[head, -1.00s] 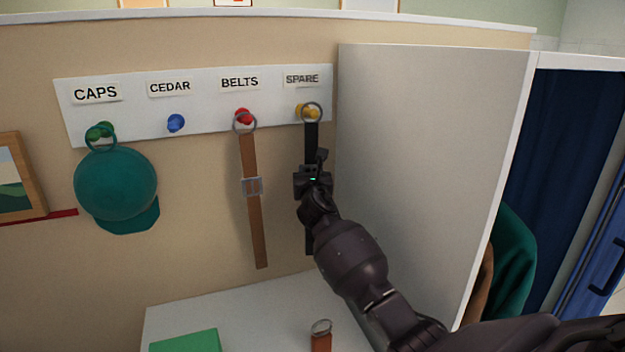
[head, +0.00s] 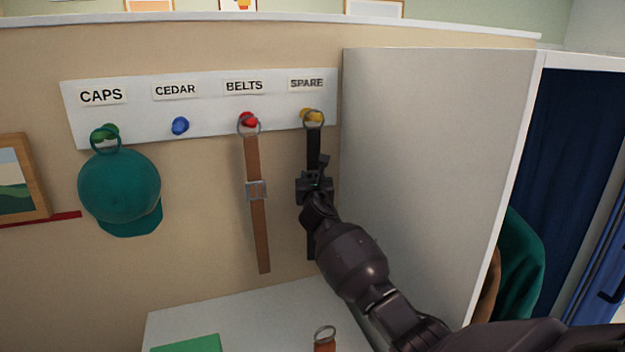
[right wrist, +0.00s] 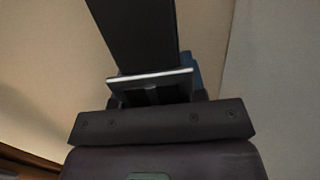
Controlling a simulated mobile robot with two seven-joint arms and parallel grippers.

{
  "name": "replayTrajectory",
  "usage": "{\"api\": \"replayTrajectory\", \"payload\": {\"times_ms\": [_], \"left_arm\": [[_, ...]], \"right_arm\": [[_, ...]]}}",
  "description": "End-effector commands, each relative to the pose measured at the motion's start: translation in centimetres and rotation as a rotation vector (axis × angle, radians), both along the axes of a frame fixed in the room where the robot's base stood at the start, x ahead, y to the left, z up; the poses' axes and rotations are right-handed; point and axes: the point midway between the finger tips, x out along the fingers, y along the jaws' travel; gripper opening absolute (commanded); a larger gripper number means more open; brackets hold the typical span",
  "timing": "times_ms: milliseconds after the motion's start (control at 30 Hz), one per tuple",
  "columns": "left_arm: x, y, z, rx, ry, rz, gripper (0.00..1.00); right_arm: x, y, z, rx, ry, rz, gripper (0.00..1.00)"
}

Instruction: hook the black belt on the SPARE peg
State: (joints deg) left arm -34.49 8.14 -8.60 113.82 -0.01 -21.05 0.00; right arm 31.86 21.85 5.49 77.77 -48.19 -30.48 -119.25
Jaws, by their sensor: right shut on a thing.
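The black belt (head: 313,146) hangs upright below the SPARE label (head: 307,83). Its metal ring (head: 314,128) overlaps the yellow SPARE peg (head: 308,115), and yellow shows inside the ring. I cannot tell for certain whether the ring is around the peg or just in front of it. My right gripper (head: 316,183) is shut on the belt's strap below the ring. In the right wrist view the dark strap (right wrist: 135,30) runs up from between the fingers (right wrist: 152,90). The belt's lower end is partly hidden behind my arm. My left gripper is not in view.
A brown belt (head: 254,160) hangs on the red BELTS peg (head: 247,118), left of the black belt. A teal cap (head: 120,190) hangs under CAPS; the blue CEDAR peg (head: 180,126) is bare. A pale side panel (head: 440,150) stands close on the right. A brown strap with a ring (head: 325,345) shows below.

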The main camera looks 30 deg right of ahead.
Motion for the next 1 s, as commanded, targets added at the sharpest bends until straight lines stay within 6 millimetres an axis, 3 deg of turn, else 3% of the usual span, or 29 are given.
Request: {"api": "replayTrajectory", "payload": {"times_ms": [200, 233, 400, 767, 1000], "left_arm": [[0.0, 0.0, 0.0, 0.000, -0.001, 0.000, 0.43], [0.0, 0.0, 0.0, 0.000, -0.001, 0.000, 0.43], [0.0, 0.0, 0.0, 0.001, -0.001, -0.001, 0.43], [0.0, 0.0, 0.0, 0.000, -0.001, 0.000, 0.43], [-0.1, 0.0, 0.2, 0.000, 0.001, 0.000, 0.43]], "right_arm": [[0.0, 0.0, 0.1, 0.000, -0.001, 0.000, 0.00], [0.0, 0.0, 0.1, 0.000, -0.001, 0.000, 0.39], [0.0, 0.0, 0.0, 0.000, -0.001, 0.000, 0.65], [-0.2, 0.1, -0.1, 0.000, 0.000, 0.000, 0.68], [-2.4, 1.3, -0.4, -0.001, 0.001, 0.001, 0.68]]}}
